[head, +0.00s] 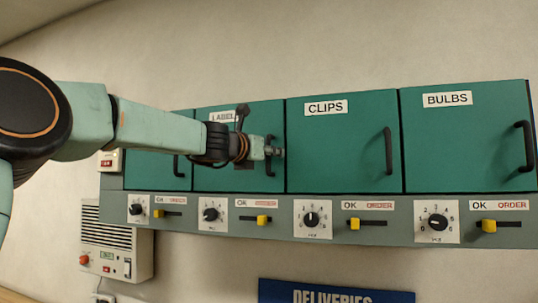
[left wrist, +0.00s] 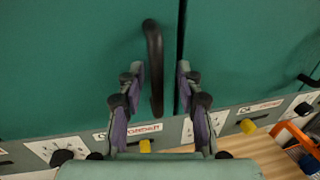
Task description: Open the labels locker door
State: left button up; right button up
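The labels locker door (head: 215,178) is green, second from the left in the head view, and looks shut. Its label (head: 223,116) is partly covered by my left arm. My left gripper (head: 273,150) is in front of the door's right side, at its dark handle. In the left wrist view, the left gripper (left wrist: 160,78) is open. The upright black door handle (left wrist: 153,45) lies between its two fingers, nearer the left finger. I cannot tell whether either finger touches it. My right gripper is not in view.
The clips door (head: 335,150) and bulbs door (head: 460,145) are shut to the right. A grey ledge with dials (head: 312,219) and yellow sliders (head: 355,223) runs below the doors. A white wall box (head: 113,240) hangs lower left, a blue deliveries sign (head: 335,292) below.

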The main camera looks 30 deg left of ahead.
pick_arm(q)
jog(key=shift+d, duration=0.2)
jog(key=shift+c, duration=1.3)
jog(key=shift+w+a+f, duration=0.15)
jog(key=shift+a, duration=0.3)
jog(key=shift+c, duration=1.4)
jog(key=shift+a, duration=0.1)
jog(key=shift+c, duration=0.8)
jog(key=shift+d, duration=0.3)
grip_shut()
jog(key=shift+a, duration=0.2)
